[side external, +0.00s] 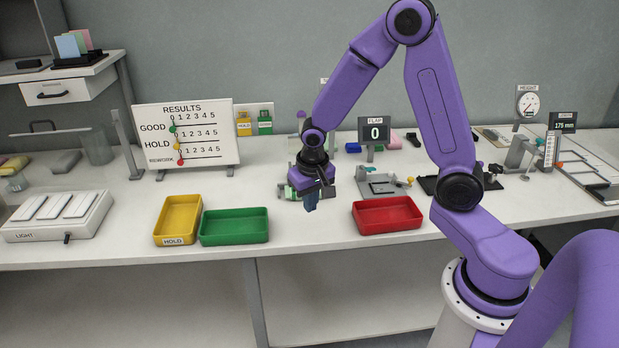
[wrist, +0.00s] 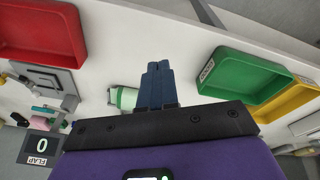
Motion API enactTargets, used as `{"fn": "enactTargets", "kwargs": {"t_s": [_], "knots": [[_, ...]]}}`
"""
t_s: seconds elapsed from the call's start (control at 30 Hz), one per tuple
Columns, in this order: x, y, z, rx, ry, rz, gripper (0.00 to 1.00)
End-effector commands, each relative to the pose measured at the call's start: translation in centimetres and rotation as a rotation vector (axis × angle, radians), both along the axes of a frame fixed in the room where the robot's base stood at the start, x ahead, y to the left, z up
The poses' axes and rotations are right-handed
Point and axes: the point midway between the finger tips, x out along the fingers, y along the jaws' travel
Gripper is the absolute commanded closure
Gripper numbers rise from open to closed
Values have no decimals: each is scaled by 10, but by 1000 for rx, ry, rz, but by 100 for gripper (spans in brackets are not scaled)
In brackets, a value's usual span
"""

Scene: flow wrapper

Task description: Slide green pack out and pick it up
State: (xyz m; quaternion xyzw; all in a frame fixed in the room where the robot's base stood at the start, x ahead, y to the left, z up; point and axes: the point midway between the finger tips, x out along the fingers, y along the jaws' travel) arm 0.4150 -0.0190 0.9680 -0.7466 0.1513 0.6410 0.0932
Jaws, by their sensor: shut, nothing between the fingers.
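A pale green item with a whitish part, which looks like the green pack (wrist: 124,97), lies on the bench beside my gripper's fingers in the wrist view. My fingers and gripper body hide part of it. In the side view a bit of the green item (side external: 288,192) shows just left of my gripper. My gripper (side external: 311,205) points down above the bench between the green and red trays. Its blue fingers (wrist: 158,68) are together and hold nothing. I cannot tell whether the fingers touch the green item.
A red tray (side external: 388,214) stands to the right, with a grey fixture (side external: 380,185) behind it. A green tray (side external: 234,227) and a yellow HOLD tray (side external: 178,220) stand to the left. A FLAP display (side external: 375,132) reading 0 is behind. Bench front between the trays is clear.

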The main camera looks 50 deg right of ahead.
Motion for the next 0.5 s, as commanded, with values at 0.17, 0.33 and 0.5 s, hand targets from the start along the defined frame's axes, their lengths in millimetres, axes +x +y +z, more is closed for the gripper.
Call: {"fn": "enactTargets", "kwargs": {"t_s": [0.17, 0.33, 0.5], "knots": [[23, -37, -29, 19, -16, -243, 100], [33, -58, -46, 36, -32, -385, 100], [37, -68, -52, 42, -39, -435, 100]]}}
